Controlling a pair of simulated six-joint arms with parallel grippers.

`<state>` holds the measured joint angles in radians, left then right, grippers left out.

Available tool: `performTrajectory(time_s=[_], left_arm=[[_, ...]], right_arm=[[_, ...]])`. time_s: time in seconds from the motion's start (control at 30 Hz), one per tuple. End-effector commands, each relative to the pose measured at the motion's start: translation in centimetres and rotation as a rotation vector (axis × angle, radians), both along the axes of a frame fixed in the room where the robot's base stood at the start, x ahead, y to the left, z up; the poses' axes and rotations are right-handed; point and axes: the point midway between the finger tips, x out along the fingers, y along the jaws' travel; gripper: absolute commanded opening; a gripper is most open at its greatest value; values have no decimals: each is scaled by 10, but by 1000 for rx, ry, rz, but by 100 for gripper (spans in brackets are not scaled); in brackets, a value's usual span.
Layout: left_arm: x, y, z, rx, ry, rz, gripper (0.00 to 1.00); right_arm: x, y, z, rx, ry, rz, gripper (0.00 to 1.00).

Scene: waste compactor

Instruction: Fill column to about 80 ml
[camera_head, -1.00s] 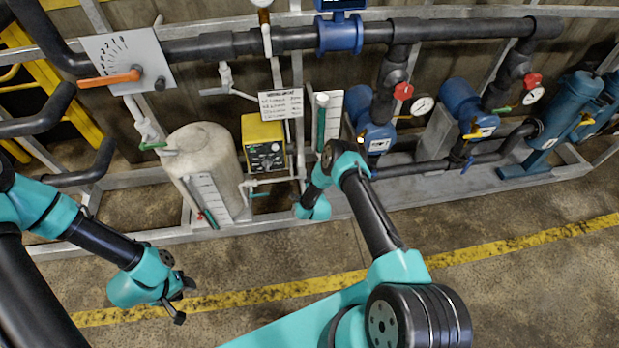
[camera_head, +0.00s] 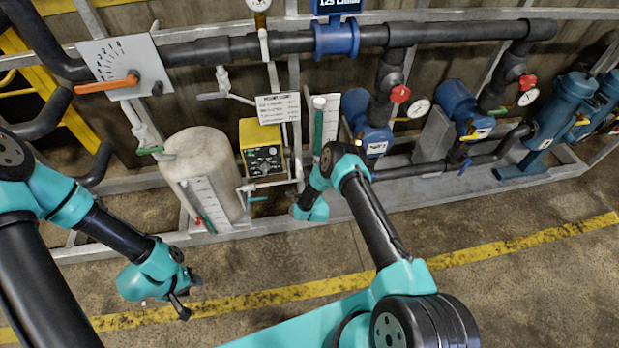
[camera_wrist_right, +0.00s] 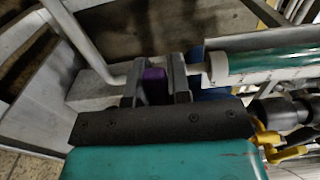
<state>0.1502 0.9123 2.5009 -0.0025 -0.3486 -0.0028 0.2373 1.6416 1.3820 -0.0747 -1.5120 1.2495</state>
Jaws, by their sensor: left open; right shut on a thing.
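The column (camera_head: 318,128) is a slim upright tube showing green, with a white scale board (camera_head: 331,113) beside it, left of the blue pumps. The level and markings are too small to read. In the right wrist view the column (camera_wrist_right: 275,62) lies across the upper right with a white end fitting (camera_wrist_right: 217,68). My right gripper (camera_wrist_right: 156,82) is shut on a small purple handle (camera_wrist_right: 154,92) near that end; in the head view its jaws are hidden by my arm. My left gripper (camera_head: 187,297) is open and empty over the floor at lower left.
A pale tank (camera_head: 203,165) with a scale and a yellow control box (camera_head: 262,146) stand left of the column. A panel with an orange lever (camera_head: 107,83) is at upper left. Pipes and blue pumps (camera_head: 368,122) fill the right. The front floor is clear.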

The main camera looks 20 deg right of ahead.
Motion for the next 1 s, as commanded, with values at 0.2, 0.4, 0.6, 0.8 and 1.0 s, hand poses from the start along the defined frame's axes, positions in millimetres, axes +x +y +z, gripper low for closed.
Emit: performTrajectory(time_s=[0.2, 0.4, 0.6, 0.8, 1.0], left_arm=[[0, 0, 0, 0, 0, 0, 43], [0, 0, 0, 0, 0, 0, 43], [0, 0, 0, 0, 0, 0, 43], [0, 0, 0, 0, 0, 0, 43], [0, 0, 0, 0, 0, 0, 43]], right_arm=[[0, 0, 0, 2, -1, -1, 32], [0, 0, 0, 1, 0, 0, 44], [-1, 0, 0, 0, 0, 0, 44], [-14, 2, -1, 0, 2, 0, 44], [-45, 8, -1, 2, 4, 1, 44]])
